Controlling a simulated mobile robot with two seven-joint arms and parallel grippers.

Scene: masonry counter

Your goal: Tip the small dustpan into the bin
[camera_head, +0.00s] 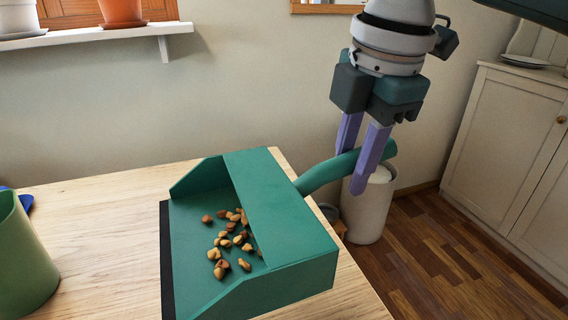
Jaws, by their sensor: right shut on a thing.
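A green dustpan (285,240) with a dark front lip sits on or just over the wooden counter, its open mouth facing left. Several brown and tan nut-like pieces (231,240) lie in its tray. Its curved green handle (318,176) reaches out to the upper right. My right gripper (355,165), with purple fingers, comes down from above and is shut on this handle. A green round container (22,262), perhaps the bin, stands at the left edge, partly cut off; its inside is mostly hidden. My left gripper is out of view.
A blue item (26,201) lies behind the green container. The wooden counter (100,225) is bare between container and dustpan. A pale cylinder (368,208) stands on the floor beyond the counter's right edge. A white cabinet (515,140) is at right, and a shelf with pots (122,10) is upper left.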

